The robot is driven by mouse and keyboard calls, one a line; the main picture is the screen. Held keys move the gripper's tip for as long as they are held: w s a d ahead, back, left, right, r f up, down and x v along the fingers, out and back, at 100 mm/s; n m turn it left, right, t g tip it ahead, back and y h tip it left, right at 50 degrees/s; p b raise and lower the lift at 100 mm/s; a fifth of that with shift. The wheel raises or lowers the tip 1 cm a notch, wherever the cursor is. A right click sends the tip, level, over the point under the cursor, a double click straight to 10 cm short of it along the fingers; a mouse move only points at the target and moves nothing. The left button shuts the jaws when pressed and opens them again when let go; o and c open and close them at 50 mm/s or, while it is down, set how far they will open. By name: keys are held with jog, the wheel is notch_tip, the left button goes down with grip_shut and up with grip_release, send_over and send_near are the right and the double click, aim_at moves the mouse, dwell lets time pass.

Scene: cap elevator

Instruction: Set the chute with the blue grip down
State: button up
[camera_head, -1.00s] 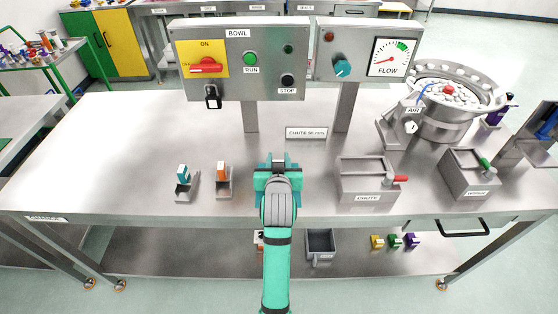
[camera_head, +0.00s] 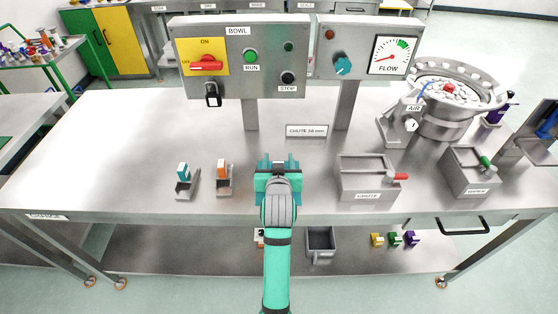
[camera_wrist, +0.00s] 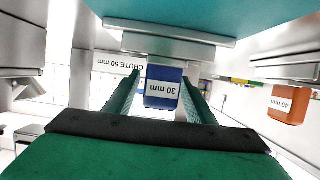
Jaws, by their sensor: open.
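My gripper (camera_head: 278,166) is low over the middle of the table, seen from behind, and hides what is under it in the head view. In the wrist view a blue grip (camera_wrist: 163,88) labelled 30 mm sits between the two open fingers, with a finger on either side. The chute with the orange grip (camera_head: 222,177), labelled 40 mm in the wrist view (camera_wrist: 287,105), and the chute with the teal grip (camera_head: 184,181) stand apart to the left.
A sign reading CHUTE 50 mm (camera_head: 307,131) stands behind my gripper. A grey fixture labelled CHUTE (camera_head: 366,182) with a red-tipped lever stands to the right, then another with a green handle (camera_head: 471,172). The bowl feeder (camera_head: 445,110) is at back right. The table's left is clear.

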jog(key=v, duration=1.2)
